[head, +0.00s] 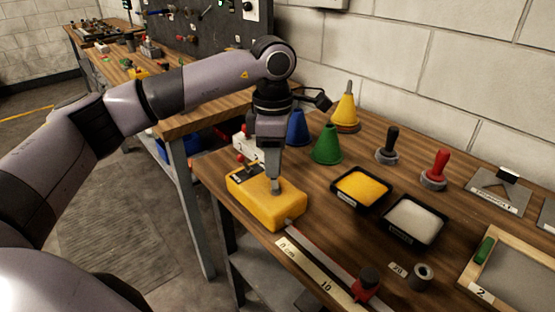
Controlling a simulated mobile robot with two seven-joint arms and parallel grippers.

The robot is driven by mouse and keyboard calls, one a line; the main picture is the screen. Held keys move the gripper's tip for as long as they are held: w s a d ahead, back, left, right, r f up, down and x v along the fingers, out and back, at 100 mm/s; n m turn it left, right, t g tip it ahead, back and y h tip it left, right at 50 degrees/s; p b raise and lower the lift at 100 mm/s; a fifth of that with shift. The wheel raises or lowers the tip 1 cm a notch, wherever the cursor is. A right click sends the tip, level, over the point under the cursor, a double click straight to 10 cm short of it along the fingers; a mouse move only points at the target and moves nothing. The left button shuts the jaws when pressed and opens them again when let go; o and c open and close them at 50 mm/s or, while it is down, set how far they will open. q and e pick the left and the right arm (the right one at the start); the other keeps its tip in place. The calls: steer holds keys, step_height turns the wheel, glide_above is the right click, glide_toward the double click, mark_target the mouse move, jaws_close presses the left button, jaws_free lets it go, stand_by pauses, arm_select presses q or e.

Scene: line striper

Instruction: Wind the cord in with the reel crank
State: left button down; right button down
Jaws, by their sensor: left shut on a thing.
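A yellow box (290,206), which looks like the cord reel, lies at the left front of the wooden table. My left gripper (275,184) points straight down onto its top. It is shut on a small part there, which looks like the reel crank; the fingers hide most of it. A grey rail with a ruler (318,266) marked in cm runs from the box toward the front right. A red block with a black knob (367,282) sits at the rail's near end. I cannot make out the cord itself. My right gripper is not in view.
Blue (298,127), green (327,145) and yellow (345,108) cones stand behind the box. A tray of yellow powder (361,187) and a tray of pale powder (414,219) lie to its right. Black (389,145) and red (436,168) handled tools stand farther back.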

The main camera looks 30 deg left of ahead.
arm_select(q)
steer(key=n, duration=0.3)
steer(key=s+n, duration=0.1)
steer(key=shift+a+n, duration=0.4)
steer(key=n, duration=0.2)
steer(key=s+n, duration=0.1)
steer(key=n, duration=0.1)
steer(key=shift+a+b, duration=0.15)
steer(key=shift+b, duration=0.2)
steer(key=n, duration=0.2)
steer(key=s+n, duration=0.1)
steer(key=n, duration=0.2)
steer(key=shift+s+d+n, duration=0.15)
steer(key=shift+s+n, duration=0.1)
steer(key=shift+n, duration=0.85)
steer(key=shift+s+d+n, duration=0.15)
steer(key=shift+s+n, duration=0.05)
steer(key=shift+n, duration=0.9)
steer(key=c, duration=0.9)
jaws_free()
steer(key=shift+r, duration=3.65)
